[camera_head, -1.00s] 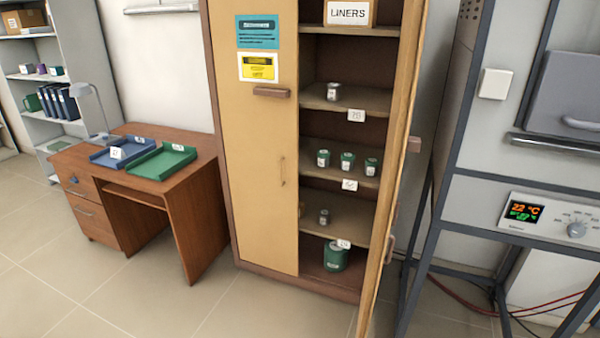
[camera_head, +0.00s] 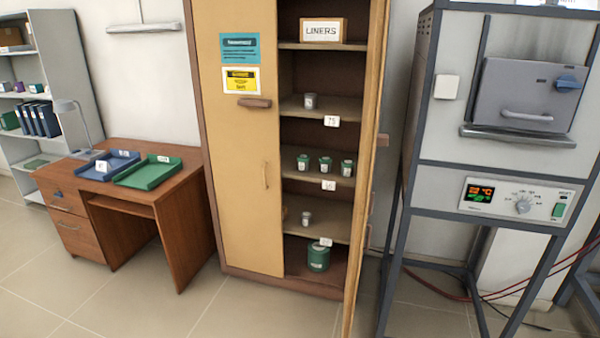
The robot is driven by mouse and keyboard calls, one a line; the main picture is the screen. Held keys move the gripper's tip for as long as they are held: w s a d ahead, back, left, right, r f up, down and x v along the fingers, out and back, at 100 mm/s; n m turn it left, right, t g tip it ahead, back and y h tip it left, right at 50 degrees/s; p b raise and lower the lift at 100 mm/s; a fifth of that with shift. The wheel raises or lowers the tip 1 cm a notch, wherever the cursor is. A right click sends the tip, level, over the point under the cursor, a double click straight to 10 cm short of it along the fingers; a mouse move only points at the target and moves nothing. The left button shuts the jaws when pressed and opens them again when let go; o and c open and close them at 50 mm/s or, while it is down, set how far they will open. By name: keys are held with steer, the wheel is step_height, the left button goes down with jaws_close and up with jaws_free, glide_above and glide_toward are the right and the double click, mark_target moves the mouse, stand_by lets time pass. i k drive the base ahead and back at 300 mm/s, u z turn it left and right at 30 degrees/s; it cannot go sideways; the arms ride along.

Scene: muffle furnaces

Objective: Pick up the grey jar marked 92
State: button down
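Two small grey jars stand in the open right half of the tall cabinet (camera_head: 240,180). One grey jar (camera_head: 310,100) is on the upper shelf, above a white shelf tag (camera_head: 331,121). The other grey jar (camera_head: 306,218) is on a lower shelf, left of and above another tag (camera_head: 326,242). The marks on both jars are too small to read, so I cannot tell which is 92. My gripper is not in view.
Three green jars (camera_head: 325,164) stand on the middle shelf, and a bigger green container (camera_head: 318,257) on the cabinet floor. The open cabinet door (camera_head: 366,180) juts forward beside the furnace stand (camera_head: 402,220). A desk (camera_head: 150,200) is left. Floor in front is clear.

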mark_target(302, 159)
steer(key=u, duration=0.5)
steer(key=i, duration=1.75)
steer(key=z, duration=0.35)
steer(key=k, duration=0.9)
steer(key=z, duration=0.05)
